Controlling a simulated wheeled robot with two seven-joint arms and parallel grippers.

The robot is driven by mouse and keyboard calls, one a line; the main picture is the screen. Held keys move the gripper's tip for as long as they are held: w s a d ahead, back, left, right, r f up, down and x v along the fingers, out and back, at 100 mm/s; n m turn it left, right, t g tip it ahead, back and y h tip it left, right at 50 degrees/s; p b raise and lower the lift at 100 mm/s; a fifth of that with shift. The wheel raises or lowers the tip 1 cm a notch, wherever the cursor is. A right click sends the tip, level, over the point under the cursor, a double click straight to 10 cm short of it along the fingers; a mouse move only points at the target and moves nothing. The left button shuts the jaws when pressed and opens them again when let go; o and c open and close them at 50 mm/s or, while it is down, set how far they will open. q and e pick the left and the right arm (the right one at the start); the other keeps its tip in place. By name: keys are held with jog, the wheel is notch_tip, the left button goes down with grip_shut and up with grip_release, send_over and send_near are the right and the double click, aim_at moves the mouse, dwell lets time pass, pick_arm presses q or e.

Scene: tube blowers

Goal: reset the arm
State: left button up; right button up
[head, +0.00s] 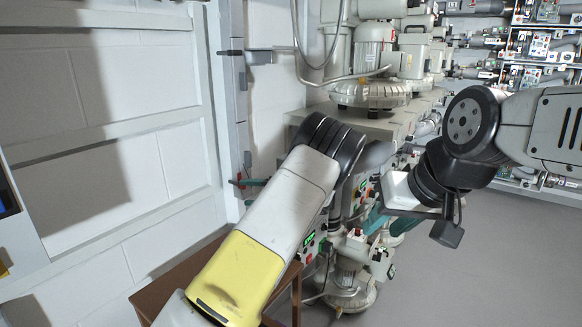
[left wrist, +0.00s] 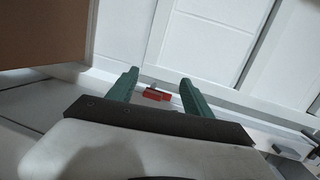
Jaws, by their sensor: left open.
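My left arm (head: 262,232), white with a yellow panel and a black joint, rises from the bottom of the head view. In the left wrist view my left gripper (left wrist: 158,90) is open, its two green fingers apart and nothing between their tips. A small red piece (left wrist: 157,94) shows beyond them by the white wall; I cannot tell its distance. In the head view the left gripper is mostly hidden behind the arm. My right arm (head: 505,125) comes in from the right. Teal finger parts of my right gripper (head: 388,218) show in front of the machine, partly hidden.
A grey machine (head: 368,95) with motors stands in the middle, close behind both arms. A white panelled wall (head: 110,120) fills the left. A brown table (head: 165,297) stands below my left arm. Racks of equipment (head: 545,45) stand far right. Grey floor (head: 480,270) is clear at lower right.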

pick_arm(q)
jog(key=s+a+r+n+g+h, duration=0.2)
jog(key=s+a+g+h, duration=0.15)
jog(key=s, duration=0.35)
jog(key=s+a+r+n+g+h, duration=0.2)
jog(key=s+a+h, duration=0.15)
jog(key=s, duration=0.35)
jog(key=s+d+r+t+h, duration=0.1)
jog(key=s+d+r+h, duration=0.2)
jog(key=s, duration=0.5)
jog(key=s+d+r+t+h, duration=0.2)
jog(key=s+r, duration=0.3)
jog(key=s, duration=0.3)
jog(key=s+d+r+t+h, duration=0.2)
jog(key=s+d+r+h, duration=0.2)
jog(key=s, duration=0.5)
jog(key=shift+d+h, duration=0.35)
jog(key=shift+h, duration=0.05)
